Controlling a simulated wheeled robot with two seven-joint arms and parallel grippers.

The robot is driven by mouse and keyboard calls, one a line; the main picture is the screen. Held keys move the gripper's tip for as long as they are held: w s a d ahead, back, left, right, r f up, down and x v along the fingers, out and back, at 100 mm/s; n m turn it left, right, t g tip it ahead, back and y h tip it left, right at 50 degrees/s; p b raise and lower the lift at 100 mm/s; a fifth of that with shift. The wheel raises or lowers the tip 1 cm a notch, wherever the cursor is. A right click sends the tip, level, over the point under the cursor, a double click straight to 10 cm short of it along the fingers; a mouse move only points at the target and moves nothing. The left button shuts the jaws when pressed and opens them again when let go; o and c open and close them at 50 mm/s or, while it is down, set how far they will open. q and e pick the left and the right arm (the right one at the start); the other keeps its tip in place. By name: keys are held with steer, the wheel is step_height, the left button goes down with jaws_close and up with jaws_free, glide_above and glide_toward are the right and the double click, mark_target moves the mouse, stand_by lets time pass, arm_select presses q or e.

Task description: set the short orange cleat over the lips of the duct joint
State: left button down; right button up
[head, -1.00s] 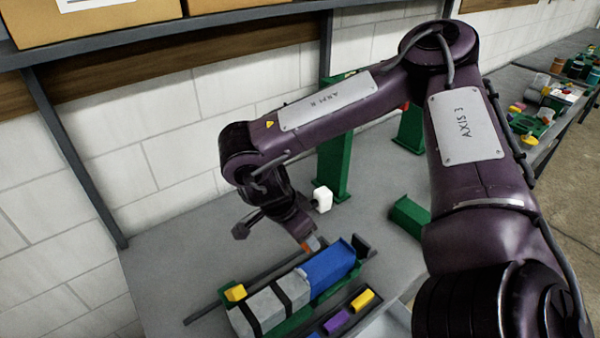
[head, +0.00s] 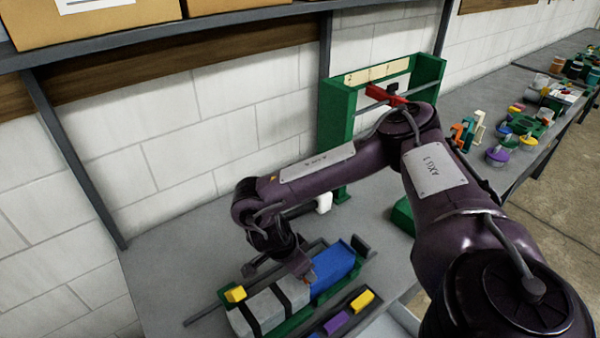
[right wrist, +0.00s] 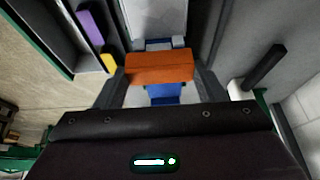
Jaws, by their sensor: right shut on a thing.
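My right gripper (right wrist: 160,82) is shut on the short orange cleat (right wrist: 160,67), which lies crosswise between its fingers. In the head view the gripper (head: 306,272) is low over the duct, and only a small bit of orange shows there. The duct has a grey section (head: 262,305) with black bands and a blue section (head: 334,267), lying end to end. In the right wrist view the blue section (right wrist: 165,97) shows below the cleat and the grey section (right wrist: 157,18) above it. Pale lips (right wrist: 160,44) show just beyond the cleat. I cannot tell whether the cleat touches them.
A tray beside the duct holds a yellow piece (head: 362,300) and a purple piece (head: 337,322). A green frame (head: 335,115) stands behind my arm. The bench (head: 180,250) is bare at left.

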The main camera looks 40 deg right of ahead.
steer(key=shift+f, duration=0.15)
steer(key=shift+f+b, duration=0.45)
steer(key=shift+f, duration=0.2)
steer(key=o, duration=1)
steer(key=shift+r, duration=0.1)
steer(key=shift+r+p, duration=0.55)
steer(key=shift+r, duration=0.1)
steer(key=v, duration=1.2)
steer(key=shift+b, duration=0.45)
steer(key=shift+f, duration=0.1)
steer(key=shift+a, duration=0.1)
